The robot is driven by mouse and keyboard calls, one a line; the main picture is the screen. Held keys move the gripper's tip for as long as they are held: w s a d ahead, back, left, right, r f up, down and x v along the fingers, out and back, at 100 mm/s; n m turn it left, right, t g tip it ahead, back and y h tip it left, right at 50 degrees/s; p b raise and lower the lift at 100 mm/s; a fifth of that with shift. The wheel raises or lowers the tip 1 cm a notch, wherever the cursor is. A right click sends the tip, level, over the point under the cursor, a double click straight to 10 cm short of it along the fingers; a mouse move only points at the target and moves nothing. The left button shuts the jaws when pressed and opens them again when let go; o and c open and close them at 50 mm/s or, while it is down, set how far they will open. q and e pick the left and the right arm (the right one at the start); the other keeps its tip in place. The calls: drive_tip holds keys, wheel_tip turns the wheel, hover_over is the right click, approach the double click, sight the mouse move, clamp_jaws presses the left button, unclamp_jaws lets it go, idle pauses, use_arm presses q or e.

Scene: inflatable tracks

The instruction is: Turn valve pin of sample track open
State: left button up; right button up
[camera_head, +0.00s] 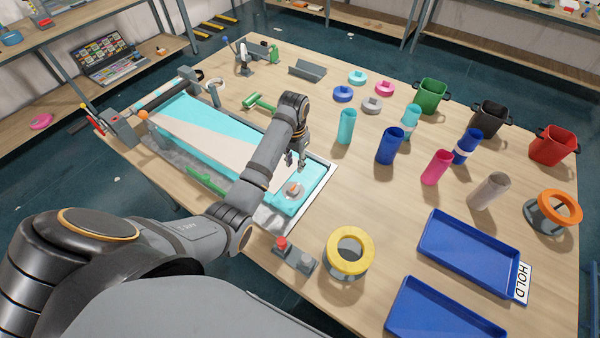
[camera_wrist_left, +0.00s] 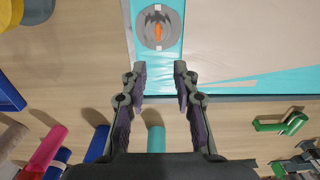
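The sample track (camera_head: 215,130) is a flat cyan and beige strip lying in a grey tray on the table. Its valve is a grey disc with an orange pin (camera_head: 294,190) at the track's near right end. In the left wrist view the valve pin (camera_wrist_left: 158,32) shows at the top centre, on a cyan band. My left gripper (camera_head: 296,162) is above the track, just behind the valve in the head view. In the left wrist view its fingers (camera_wrist_left: 160,80) are apart with nothing between them, and the valve lies beyond the tips. My right gripper is not in view.
A yellow ring on a stand (camera_head: 348,251) and a box with a red button (camera_head: 293,252) stand near the front edge. Several coloured cylinders, including a cyan one (camera_head: 347,127), stand to the right. Blue trays (camera_head: 470,250) lie at front right. A green tool (camera_head: 259,102) lies behind the track.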

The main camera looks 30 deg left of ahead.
sight(293, 186)
use_arm(q)
drive_tip(key=f, duration=0.3)
drive_tip(key=s+f+p, duration=0.1)
drive_tip(key=f, duration=0.2)
drive_tip(key=f+p, duration=0.1)
drive_tip(key=f, duration=0.2)
drive_tip(key=shift+s+f, duration=0.1)
drive_tip(key=shift+s, duration=0.05)
drive_tip(key=shift+s+f, duration=0.1)
drive_tip(key=shift+s, duration=0.35)
drive_tip(key=shift+w+f, duration=0.15)
drive_tip(key=shift+w, duration=0.05)
drive_tip(key=c, duration=0.4)
clamp_jaws()
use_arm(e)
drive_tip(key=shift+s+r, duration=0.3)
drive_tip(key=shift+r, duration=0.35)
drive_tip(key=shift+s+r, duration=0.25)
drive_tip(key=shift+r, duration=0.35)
